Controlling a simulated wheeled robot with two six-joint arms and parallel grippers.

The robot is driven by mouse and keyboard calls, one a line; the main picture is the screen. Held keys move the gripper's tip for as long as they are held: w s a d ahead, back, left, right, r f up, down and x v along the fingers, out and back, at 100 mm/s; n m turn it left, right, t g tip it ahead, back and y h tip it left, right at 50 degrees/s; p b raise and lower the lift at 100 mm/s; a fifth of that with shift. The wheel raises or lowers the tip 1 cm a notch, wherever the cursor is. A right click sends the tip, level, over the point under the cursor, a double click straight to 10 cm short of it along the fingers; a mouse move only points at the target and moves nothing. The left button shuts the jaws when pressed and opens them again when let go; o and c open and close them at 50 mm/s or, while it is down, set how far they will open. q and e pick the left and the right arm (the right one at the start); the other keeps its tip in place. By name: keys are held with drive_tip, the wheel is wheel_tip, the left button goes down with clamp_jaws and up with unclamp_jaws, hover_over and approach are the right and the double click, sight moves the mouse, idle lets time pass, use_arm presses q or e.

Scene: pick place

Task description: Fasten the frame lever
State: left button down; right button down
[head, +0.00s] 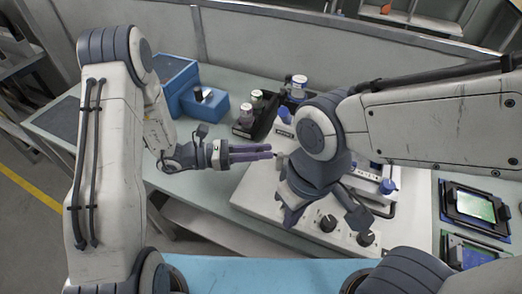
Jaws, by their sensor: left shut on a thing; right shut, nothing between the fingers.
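The white device (262,196) lies on the table, with dark round knobs (328,223) along its front edge and a blue knob (388,186) on its right part. My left gripper (270,152) reaches in from the left with its purple fingers closed at the device's left side. It is shut on what seems to be the frame lever (279,155), of which only a small dark bit shows at the fingertips. My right gripper (292,214) points down over the middle of the device, shut and empty. It and its arm hide much of the device's frame.
A black rack (262,124) with several capped bottles stands behind the device. Framed panels (476,205) lie at the right. The table's left part is clear.

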use_arm(q)
drive_tip(key=m+g, duration=0.1)
drive_tip(key=w+m+g, duration=0.1)
drive_tip(key=shift+g, duration=0.4)
drive_tip(key=shift+w+d+m+g, duration=0.15)
drive_tip(key=shift+m+g, duration=0.3)
drive_tip(key=shift+g, duration=0.35)
drive_tip(key=shift+w+m+g, duration=0.15)
drive_tip(key=shift+m+g, duration=0.3)
drive_tip(key=shift+g, duration=0.35)
drive_tip(key=c, duration=0.7)
unclamp_jaws()
drive_tip(key=b+v, duration=0.1)
drive_tip(key=v, duration=0.9)
drive_tip(key=shift+a+r+b, duration=0.1)
drive_tip(key=shift+a+b, duration=0.1)
drive_tip(key=shift+b, duration=0.1)
